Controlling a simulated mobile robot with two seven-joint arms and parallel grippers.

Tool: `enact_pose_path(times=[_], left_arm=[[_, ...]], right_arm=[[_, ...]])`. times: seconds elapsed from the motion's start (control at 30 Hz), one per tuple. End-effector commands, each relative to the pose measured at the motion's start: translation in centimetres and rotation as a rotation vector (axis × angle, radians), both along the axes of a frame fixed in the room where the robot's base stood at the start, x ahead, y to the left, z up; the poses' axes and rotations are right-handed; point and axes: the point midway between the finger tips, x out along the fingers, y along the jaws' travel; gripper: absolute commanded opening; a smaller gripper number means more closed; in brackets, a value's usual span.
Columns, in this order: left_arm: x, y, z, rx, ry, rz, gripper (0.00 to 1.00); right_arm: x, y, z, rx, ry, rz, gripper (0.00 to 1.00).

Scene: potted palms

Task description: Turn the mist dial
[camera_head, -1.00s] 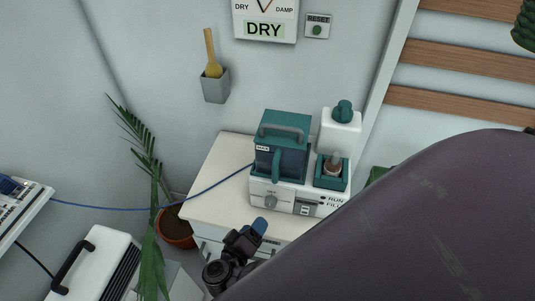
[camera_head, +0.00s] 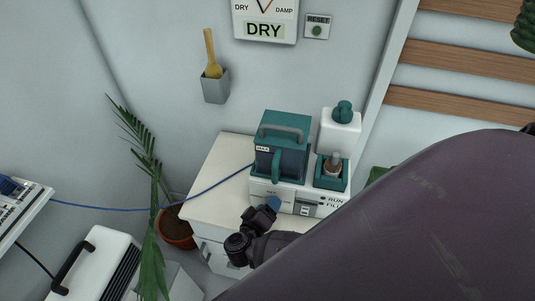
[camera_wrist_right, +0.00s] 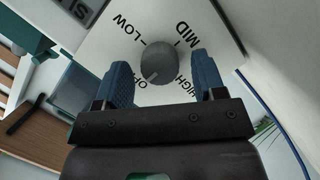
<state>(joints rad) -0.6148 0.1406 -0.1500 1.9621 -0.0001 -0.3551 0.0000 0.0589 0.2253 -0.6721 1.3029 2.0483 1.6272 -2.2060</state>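The mist dial (camera_wrist_right: 160,63) is a round grey knob on a white panel marked OFF, LOW, MID and HIGH. Its pale pointer line points toward OFF. My right gripper (camera_wrist_right: 162,74) is open, its blue fingers on either side of the knob in the wrist view with a visible gap on each side. In the head view my right gripper (camera_head: 273,203) is in front of the mister's white base (camera_head: 312,208) and hides the dial. The mister has a teal tank (camera_head: 282,133) on top. My left gripper is not in view.
The mister stands on a white cabinet (camera_head: 218,180) with a blue cable (camera_head: 110,209) running left. A potted palm (camera_head: 176,230) is left of the cabinet. A DRY sign (camera_head: 264,30) hangs above.

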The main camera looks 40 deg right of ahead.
Motion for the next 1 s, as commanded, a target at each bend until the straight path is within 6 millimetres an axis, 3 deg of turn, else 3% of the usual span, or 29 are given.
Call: enact_pose_path(times=[0.03, 0.3, 0.67, 1.0], left_arm=[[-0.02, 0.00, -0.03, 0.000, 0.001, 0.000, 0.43], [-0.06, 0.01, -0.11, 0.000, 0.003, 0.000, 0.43], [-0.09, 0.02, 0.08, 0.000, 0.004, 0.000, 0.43], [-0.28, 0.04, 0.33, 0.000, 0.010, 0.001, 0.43]], right_arm=[[-0.01, 0.01, 0.00, 0.000, 0.000, 0.000, 0.56], [-0.02, 0.02, 0.00, 0.000, 0.000, 0.000, 0.15], [-0.12, 0.06, 0.03, 0.041, -0.043, -0.002, 0.15], [-0.33, -0.05, 0.11, 0.203, -0.232, -0.005, 0.15]])
